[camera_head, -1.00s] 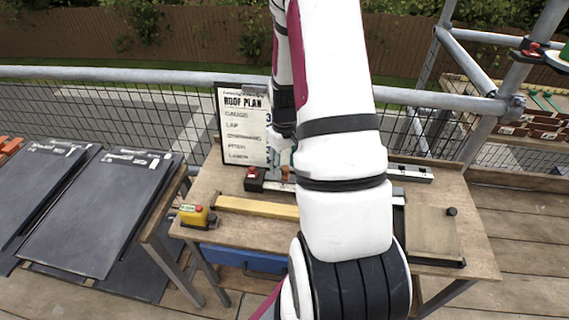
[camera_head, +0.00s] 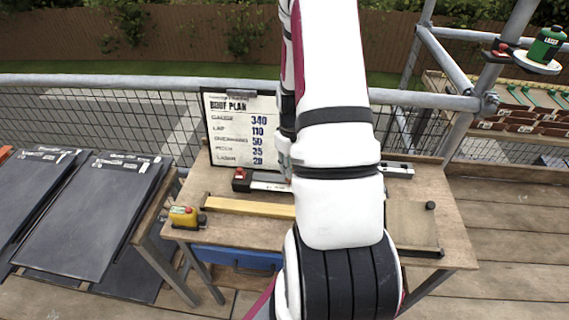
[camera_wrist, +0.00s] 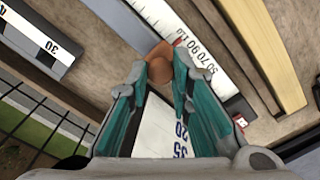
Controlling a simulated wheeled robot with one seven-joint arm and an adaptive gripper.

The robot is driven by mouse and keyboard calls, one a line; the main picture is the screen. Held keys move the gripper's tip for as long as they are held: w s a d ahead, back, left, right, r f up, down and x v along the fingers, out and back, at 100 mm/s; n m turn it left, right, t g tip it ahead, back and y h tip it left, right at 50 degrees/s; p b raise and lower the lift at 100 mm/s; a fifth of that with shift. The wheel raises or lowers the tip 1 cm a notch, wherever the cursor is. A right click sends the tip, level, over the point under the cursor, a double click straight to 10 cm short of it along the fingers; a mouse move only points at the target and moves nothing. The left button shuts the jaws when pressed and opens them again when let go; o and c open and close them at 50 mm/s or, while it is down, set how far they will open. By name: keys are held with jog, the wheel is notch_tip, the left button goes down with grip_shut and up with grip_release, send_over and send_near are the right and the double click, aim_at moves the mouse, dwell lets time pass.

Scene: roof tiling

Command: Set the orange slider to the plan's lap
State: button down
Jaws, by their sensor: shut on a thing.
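The orange slider (camera_wrist: 157,68) shows in the wrist view between the teal fingertips of my gripper (camera_wrist: 160,72), which is shut on it. It sits at a white scale (camera_wrist: 166,18) marked 50, 70, 90 and a last figure that looks like 110. Its exact reading cannot be told. The roof plan (camera_head: 240,128) stands at the back of the bench and reads lap 110, with gauge 340, overhang 50, pitch 35 and laser 20. Part of it shows below the fingers in the wrist view (camera_wrist: 158,133).
Dark slates (camera_head: 85,215) lie at left. A metal rail (camera_head: 120,81) runs behind the bench.

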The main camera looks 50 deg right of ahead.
jog(key=shift+s+d, duration=0.1)
jog(key=shift+s, duration=0.1)
jog(key=c, duration=1.4)
grip_release()
jog(key=shift+r, duration=0.35)
notch_tip(320, 180, up, 11)
jog(key=shift+r, duration=0.15)
